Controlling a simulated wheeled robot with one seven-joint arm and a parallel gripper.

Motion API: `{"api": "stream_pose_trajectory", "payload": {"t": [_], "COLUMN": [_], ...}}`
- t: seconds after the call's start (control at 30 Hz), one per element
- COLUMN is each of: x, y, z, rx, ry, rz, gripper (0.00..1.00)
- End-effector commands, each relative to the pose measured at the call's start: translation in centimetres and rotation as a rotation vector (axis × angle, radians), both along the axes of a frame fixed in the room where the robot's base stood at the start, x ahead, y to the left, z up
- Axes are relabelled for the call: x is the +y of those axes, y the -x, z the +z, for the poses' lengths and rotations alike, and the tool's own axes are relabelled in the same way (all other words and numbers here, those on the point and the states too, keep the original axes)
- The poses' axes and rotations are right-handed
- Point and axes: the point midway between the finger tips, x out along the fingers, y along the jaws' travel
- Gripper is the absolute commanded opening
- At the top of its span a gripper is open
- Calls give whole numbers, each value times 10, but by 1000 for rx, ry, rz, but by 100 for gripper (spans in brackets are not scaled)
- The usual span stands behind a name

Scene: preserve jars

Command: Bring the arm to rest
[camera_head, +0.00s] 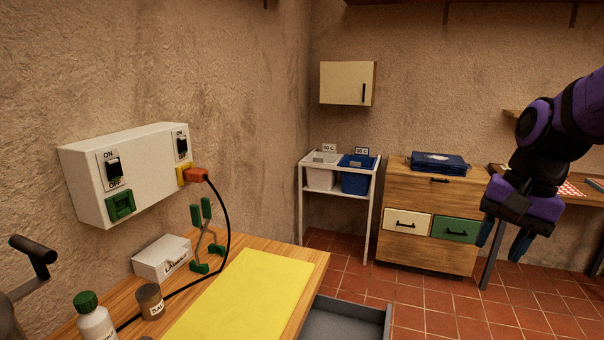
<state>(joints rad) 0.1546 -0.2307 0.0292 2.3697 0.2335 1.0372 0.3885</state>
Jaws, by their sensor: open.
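My gripper (502,243) is at the right of the view, at the end of my purple and black arm. It points downward, and its two blue fingers are spread apart with nothing between them. It hangs in the air in front of the wooden drawer cabinet (388,211), apart from the workbench. The upper part of my arm runs out of the picture at the right edge.
A wooden workbench (312,258) with a yellow mat (244,298), bottle (96,322), jar (150,302), white box (162,258) and green-tipped tool (207,238) is at lower left. A grey open drawer (345,322) juts out. A black cable (228,220) hangs from the wall switch box (140,172). Tiled floor is clear.

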Motion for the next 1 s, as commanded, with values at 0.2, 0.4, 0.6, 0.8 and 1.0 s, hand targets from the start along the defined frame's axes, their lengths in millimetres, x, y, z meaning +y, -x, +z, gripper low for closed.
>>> {"api": "stream_pose_trajectory", "payload": {"t": [0.2,0.4,0.6,0.8,1.0], "x": [5,6,5,4,4], "y": [37,69,94,103,104], "z": [30,49,60,64,64], "rx": [-186,-341,-458,-504,-506], "ry": [102,203,291,329,332], "rz": [205,386,523,578,582], "gripper": [41,41,41,41,41]}}
